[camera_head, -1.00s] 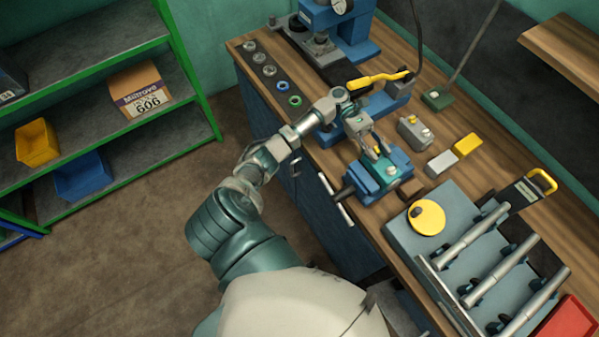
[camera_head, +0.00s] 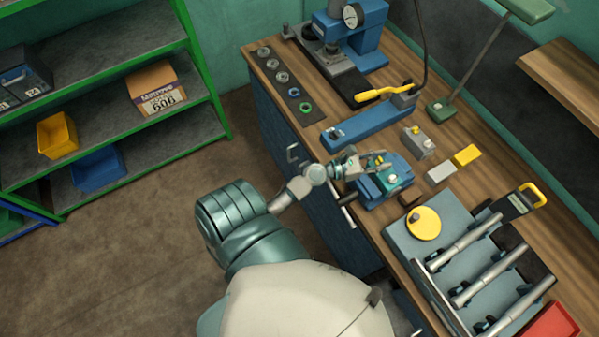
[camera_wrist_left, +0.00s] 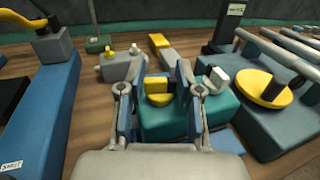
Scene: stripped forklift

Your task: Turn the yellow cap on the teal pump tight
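The teal pump (camera_head: 384,184) sits in a blue fixture (camera_head: 367,195) on the bench and also shows in the left wrist view (camera_wrist_left: 165,122). The yellow cap (camera_wrist_left: 157,92) is on the pump, between my left gripper's fingers. Contact is hard to judge. A white knob (camera_wrist_left: 219,80) stands beside the cap. My right gripper is out of view.
A grey block with a small knob (camera_head: 420,143), a yellow-and-white block pair (camera_head: 467,155) and a long blue fixture with a yellow lever (camera_head: 383,94) stand behind. A grey plate with a yellow disc (camera_head: 424,223) and metal rods is close on the right.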

